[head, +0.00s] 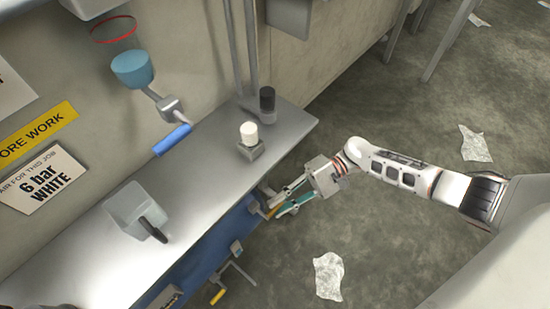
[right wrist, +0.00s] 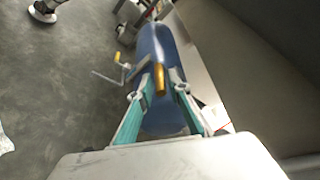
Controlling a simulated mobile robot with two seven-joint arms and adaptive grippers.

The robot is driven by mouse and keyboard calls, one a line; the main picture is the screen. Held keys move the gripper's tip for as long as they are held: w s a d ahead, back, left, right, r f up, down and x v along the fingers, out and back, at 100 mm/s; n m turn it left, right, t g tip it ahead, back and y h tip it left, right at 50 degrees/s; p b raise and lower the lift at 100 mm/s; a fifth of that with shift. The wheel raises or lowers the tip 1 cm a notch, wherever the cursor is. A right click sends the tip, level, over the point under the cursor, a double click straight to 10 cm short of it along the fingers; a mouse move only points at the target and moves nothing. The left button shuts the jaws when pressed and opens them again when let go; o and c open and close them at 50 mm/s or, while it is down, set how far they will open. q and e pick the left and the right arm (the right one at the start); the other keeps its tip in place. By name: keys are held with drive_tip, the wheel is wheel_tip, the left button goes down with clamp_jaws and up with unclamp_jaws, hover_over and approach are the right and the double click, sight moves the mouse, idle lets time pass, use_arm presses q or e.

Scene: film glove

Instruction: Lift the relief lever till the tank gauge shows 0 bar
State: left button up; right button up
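The blue tank (head: 212,255) lies under the bench, partly hidden by it; it also shows in the right wrist view (right wrist: 160,42). A short orange-yellow lever (right wrist: 160,80) sticks up at the tank, in front of my right gripper. My right gripper (head: 272,204) is at the tank's near end, below the bench edge. Its fingers (right wrist: 162,84) stand apart on either side of the lever, with a narrow gap visible. I cannot make out a gauge face. My left gripper is not in view.
Paper scraps (head: 328,276) lie on open floor.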

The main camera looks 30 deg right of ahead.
drive_tip(key=shift+x, duration=0.8)
clamp_jaws()
drive_tip(key=shift+d, duration=0.1)
